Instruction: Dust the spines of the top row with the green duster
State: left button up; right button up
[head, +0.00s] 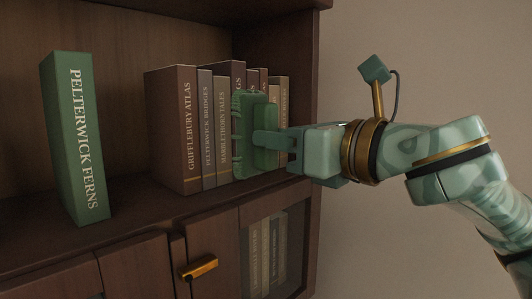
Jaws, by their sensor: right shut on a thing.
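A row of brown and grey-brown books (175,130) stands upright on the open shelf, spines facing out, with lettered titles. My right gripper (265,138) reaches in from the right and is shut on the green duster (240,150). The duster is held upright in front of the right part of the row and hides some spines there. Whether it touches them I cannot tell. A green book, Pelterwick Ferns (78,140), stands apart on the left, leaning slightly. My left gripper is not in view.
The shelf board (130,212) is bare between the green book and the row. Below are cabinet doors, one with a brass handle (199,267) and a glass pane showing more books (265,250). The bookcase's right side ends at a plain wall (440,60).

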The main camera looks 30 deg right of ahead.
jog(key=shift+s+d, duration=0.15)
jog(key=shift+s, duration=0.15)
jog(key=b+v, duration=0.2)
jog(key=v, duration=0.1)
dwell(0.3)
jog(key=shift+w, duration=0.1)
dwell(0.3)
